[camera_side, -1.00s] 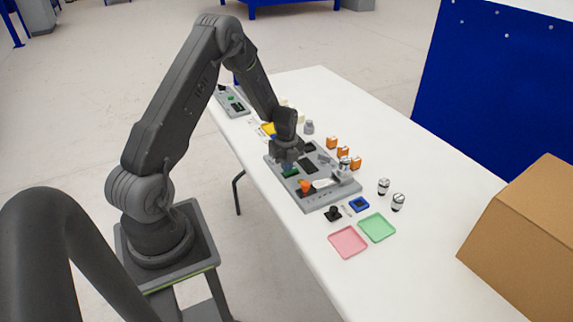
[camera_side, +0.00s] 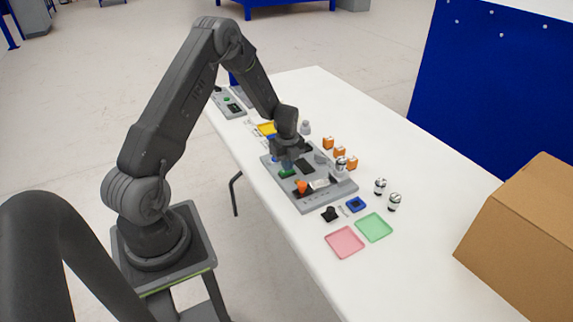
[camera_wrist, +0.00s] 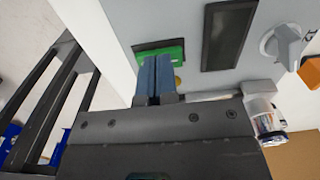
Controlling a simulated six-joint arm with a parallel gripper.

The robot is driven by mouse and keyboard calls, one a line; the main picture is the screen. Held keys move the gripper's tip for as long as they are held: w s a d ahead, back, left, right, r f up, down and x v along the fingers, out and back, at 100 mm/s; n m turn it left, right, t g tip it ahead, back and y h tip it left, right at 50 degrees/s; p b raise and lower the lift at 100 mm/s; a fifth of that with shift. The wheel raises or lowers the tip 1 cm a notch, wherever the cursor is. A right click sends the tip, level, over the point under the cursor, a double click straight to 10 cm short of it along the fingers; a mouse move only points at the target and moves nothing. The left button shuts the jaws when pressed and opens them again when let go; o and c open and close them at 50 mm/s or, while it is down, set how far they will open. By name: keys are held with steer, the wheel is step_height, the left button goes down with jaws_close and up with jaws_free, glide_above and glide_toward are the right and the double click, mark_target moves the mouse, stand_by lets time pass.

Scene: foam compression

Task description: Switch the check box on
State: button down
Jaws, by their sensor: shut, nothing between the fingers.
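A grey panel box (camera_side: 310,203) lies on the white table; I cannot tell whether it or the smaller grey box (camera_side: 229,103) at the table's far left is the check box. The panel carries a green board (camera_side: 287,174) and a dark rectangle, also seen in the wrist view (camera_wrist: 228,36). A light grey knob (camera_wrist: 284,43) sits right of the dark rectangle there. My gripper (camera_side: 287,162) is over the panel. Its blue fingers (camera_wrist: 157,60) are together and empty, in front of the green board (camera_wrist: 165,49). Whether they touch it is unclear.
Several orange blocks (camera_side: 339,152) stand along the panel's right side. A blue part (camera_side: 356,204), a pink tray (camera_side: 344,243) and a green tray (camera_side: 374,227) lie in front. A cardboard box (camera_side: 525,225) is at right.

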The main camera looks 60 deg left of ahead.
mark_target(284, 171)
step_height(284, 171, up, 14)
stand_by(0.4)
steer(key=shift+s+f, duration=0.1)
steer(key=shift+s, duration=0.55)
step_height(284, 171, down, 14)
stand_by(0.6)
